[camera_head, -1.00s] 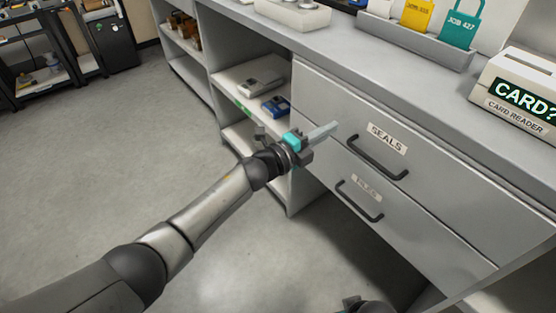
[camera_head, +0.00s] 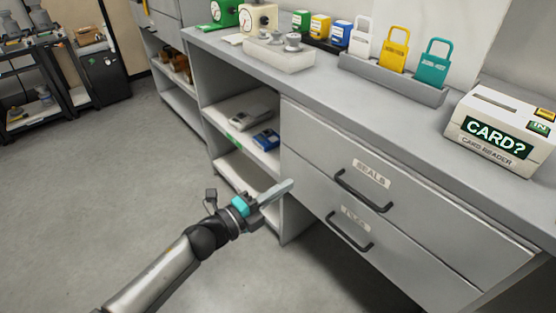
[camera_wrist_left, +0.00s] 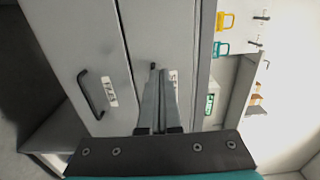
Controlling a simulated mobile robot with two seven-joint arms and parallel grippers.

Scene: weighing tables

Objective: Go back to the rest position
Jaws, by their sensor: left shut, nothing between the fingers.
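My left gripper (camera_head: 275,193) is in front of the cabinet, to the left of the drawer handles in the head view. Its fingers are together with nothing between them. In the left wrist view the closed fingers (camera_wrist_left: 154,98) point toward the drawer fronts. The upper drawer (camera_head: 340,166), labelled SEALS, and the lower drawer (camera_head: 335,215) look shut. My right gripper is not in view.
The counter holds a card reader (camera_head: 500,132), a tray (camera_head: 392,80) with white, yellow and teal padlock-shaped seals, a weight block (camera_head: 279,55) and dials. Open shelves (camera_head: 226,125) stand left of the drawers. The floor (camera_head: 100,190) at left is clear.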

